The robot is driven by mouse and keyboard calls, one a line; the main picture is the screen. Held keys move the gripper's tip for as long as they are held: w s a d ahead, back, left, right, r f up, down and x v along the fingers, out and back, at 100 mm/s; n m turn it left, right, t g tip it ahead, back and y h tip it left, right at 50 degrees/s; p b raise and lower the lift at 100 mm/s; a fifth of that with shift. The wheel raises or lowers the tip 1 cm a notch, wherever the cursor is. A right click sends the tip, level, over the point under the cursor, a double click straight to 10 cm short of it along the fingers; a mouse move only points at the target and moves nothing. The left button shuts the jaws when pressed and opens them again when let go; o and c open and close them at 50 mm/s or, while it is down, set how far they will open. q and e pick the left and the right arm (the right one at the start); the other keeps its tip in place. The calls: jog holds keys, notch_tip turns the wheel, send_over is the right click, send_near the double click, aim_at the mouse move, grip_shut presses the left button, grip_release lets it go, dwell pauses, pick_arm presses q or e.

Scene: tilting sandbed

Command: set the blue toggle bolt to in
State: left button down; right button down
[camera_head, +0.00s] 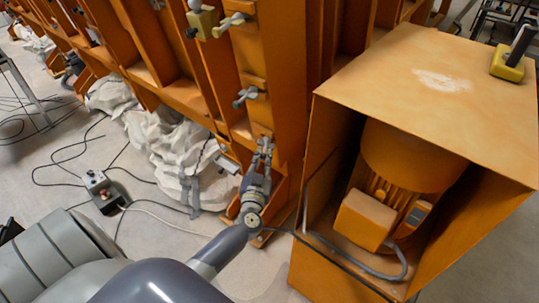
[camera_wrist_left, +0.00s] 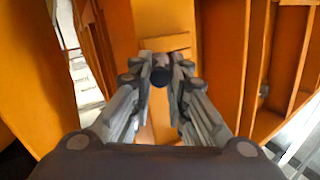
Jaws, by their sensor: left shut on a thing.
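My left gripper (camera_head: 264,146) reaches up to the lower part of an orange upright post in the head view. In the left wrist view my left gripper (camera_wrist_left: 160,66) has its fingertips closed around a dark, bluish round knob (camera_wrist_left: 160,77), which appears to be the blue toggle bolt. The knob sits in front of an orange block. The fingers hide most of the bolt, so its in or out position cannot be told. In the head view the bolt is hidden by the gripper. My right gripper is not in view.
Above on the post are a grey toggle (camera_head: 245,95) and a pale toggle (camera_head: 231,23). An orange motor housing (camera_head: 425,85) stands close on the right. A control box (camera_head: 101,190) with cables lies on the floor at left. White sacks (camera_head: 175,145) line the frame.

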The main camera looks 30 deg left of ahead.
pick_arm(q)
jog(key=a+m+h, duration=0.1)
jog(key=a, duration=0.1)
jog(key=a+m+t+h+b, duration=0.1)
jog(key=a, duration=0.1)
jog(key=s+a+m+h+b, duration=0.1)
jog(key=h, duration=0.1)
jog(key=shift+a+t, duration=0.3)
jog(key=shift+a, duration=0.1)
jog(key=shift+r, duration=0.1)
jog(key=c, duration=1.5)
grip_release()
jog(key=shift+a, duration=0.1)
jog(key=shift+c, duration=0.2)
jog(key=shift+a, duration=0.15)
jog(key=v, duration=1.2)
